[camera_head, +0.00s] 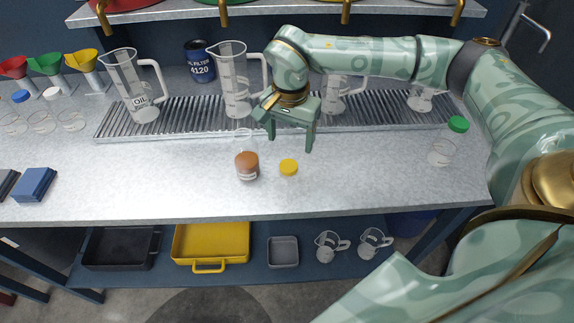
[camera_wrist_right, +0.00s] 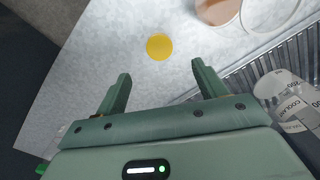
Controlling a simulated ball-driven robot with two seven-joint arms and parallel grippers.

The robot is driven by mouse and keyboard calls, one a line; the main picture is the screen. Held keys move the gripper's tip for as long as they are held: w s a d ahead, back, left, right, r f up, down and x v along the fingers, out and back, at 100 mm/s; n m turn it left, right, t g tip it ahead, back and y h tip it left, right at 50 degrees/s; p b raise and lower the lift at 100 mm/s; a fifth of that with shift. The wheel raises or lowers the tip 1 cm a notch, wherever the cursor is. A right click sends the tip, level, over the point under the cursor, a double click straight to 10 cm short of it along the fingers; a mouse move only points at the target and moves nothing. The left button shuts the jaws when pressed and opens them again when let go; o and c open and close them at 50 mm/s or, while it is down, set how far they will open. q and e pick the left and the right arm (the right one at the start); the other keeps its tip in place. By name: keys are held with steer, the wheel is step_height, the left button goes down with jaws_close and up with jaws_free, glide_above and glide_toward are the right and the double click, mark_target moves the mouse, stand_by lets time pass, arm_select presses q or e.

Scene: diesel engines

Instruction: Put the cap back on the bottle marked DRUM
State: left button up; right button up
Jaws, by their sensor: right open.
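A yellow cap (camera_head: 288,167) lies on the grey bench top. A small bottle (camera_head: 247,166) with brown-orange contents and a white label stands just left of it, apart from it. I cannot read its label. My right gripper (camera_head: 288,141) is open and empty, pointing down above the bench behind the cap. In the right wrist view the cap (camera_wrist_right: 159,47) lies beyond the two spread fingers (camera_wrist_right: 160,83), and part of the brown bottle (camera_wrist_right: 216,10) shows at the top edge. My left gripper is not in view.
Clear measuring jugs (camera_head: 236,85) stand on a slatted drain grate (camera_head: 186,117) behind. Other small clear bottles stand at left and right, with a green cap (camera_head: 458,124) at right. A blue block (camera_head: 35,184) lies at left. The front bench is clear around the cap.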

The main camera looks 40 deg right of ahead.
mark_target(290, 163)
step_height(290, 163, down, 2)
steer(key=shift+f, duration=0.1)
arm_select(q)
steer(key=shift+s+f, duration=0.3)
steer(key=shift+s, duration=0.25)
arm_select(e)
steer(key=shift+f, duration=0.1)
step_height(290, 163, down, 5)
steer(key=b, duration=0.2)
steer(key=shift+f+b, duration=0.15)
steer(key=shift+b, duration=0.15)
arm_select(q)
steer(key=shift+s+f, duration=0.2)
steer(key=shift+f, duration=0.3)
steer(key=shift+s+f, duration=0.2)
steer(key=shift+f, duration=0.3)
arm_select(e)
steer(key=c, duration=1.1)
